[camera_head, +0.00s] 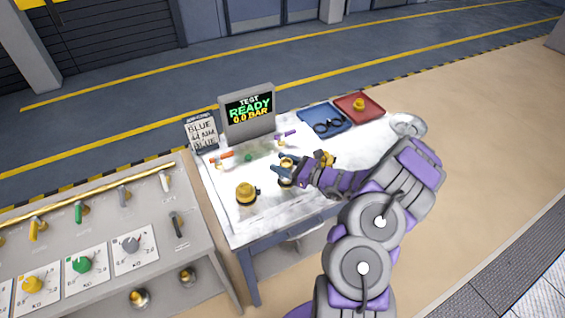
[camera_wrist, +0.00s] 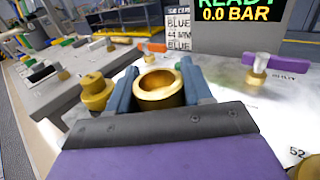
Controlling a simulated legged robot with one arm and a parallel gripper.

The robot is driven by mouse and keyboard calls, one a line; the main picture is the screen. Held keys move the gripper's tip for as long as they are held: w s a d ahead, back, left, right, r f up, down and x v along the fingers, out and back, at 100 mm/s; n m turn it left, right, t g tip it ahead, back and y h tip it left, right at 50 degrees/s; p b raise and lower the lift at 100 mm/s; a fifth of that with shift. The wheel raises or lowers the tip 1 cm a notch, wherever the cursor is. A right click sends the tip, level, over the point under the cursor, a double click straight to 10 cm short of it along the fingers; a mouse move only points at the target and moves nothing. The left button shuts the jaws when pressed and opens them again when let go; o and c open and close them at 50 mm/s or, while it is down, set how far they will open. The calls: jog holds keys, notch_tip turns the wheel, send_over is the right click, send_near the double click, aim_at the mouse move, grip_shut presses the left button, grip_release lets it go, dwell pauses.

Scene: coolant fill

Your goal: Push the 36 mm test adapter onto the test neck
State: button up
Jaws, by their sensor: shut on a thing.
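My gripper (camera_head: 284,169) is over the middle of the white test bench (camera_head: 262,213). In the wrist view its two blue-grey fingers are shut on a brass ring-shaped adapter (camera_wrist: 161,91), which has an open, hollow top and looks roughly upright. In the head view the held adapter (camera_head: 287,181) is partly covered by the fingers. I cannot read a size on it. No test neck can be made out clearly; what lies under the held adapter is hidden, so I cannot tell whether it touches a neck.
Another brass fitting (camera_head: 246,192) stands left of my gripper, and one is partly behind it. The test display (camera_head: 248,112) reads READY, 0.0 BAR, beside a note (camera_head: 202,134). A blue tray (camera_head: 312,113) and a red tray (camera_head: 373,114) with a brass piece are at the back. A control panel (camera_head: 150,205) adjoins left.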

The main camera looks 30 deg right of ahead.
jog(key=shift+f+b, duration=0.3)
jog(key=shift+f, duration=0.85)
jog(key=o, duration=1.2)
jog(key=p+v, duration=0.3)
jog(key=v, duration=1.4)
jog(key=shift+d, duration=0.25)
jog(key=shift+s+f, duration=0.1)
